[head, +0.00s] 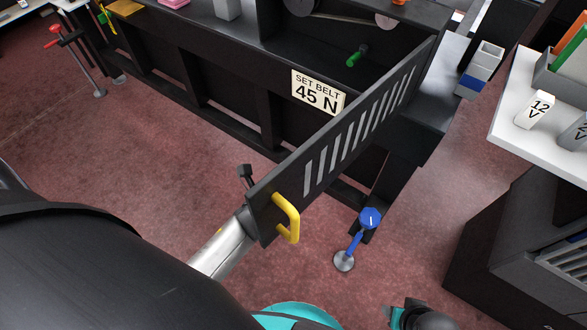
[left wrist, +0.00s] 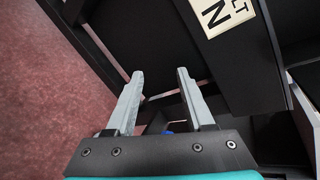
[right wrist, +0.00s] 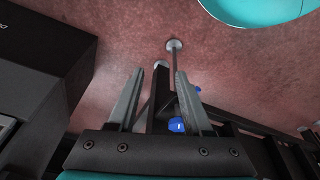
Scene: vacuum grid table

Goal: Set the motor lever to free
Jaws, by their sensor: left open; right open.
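A short green-handled lever (head: 357,55) shows inside the dark machine bay in the head view, near the belt and pulleys. I cannot tell for sure that it is the motor lever, and no lever marking is readable. A slotted black guard panel (head: 290,180) with a yellow handle (head: 289,220) stands swung out in front of the bay. My left gripper (left wrist: 160,75) is open and empty near the machine's front, with part of the sign in view. My right gripper (right wrist: 159,72) is open and empty. A blue knob (right wrist: 177,125) shows beyond its fingers, apart from them.
A blue-knobbed post (head: 369,218) stands on a round foot by the guard. A sign (head: 318,91) reads "SET BELT 45 N". A white-topped bench (head: 510,112) with "12 V" block stands at right. A red-handled post (head: 58,32) stands at far left. Carpet in front is clear.

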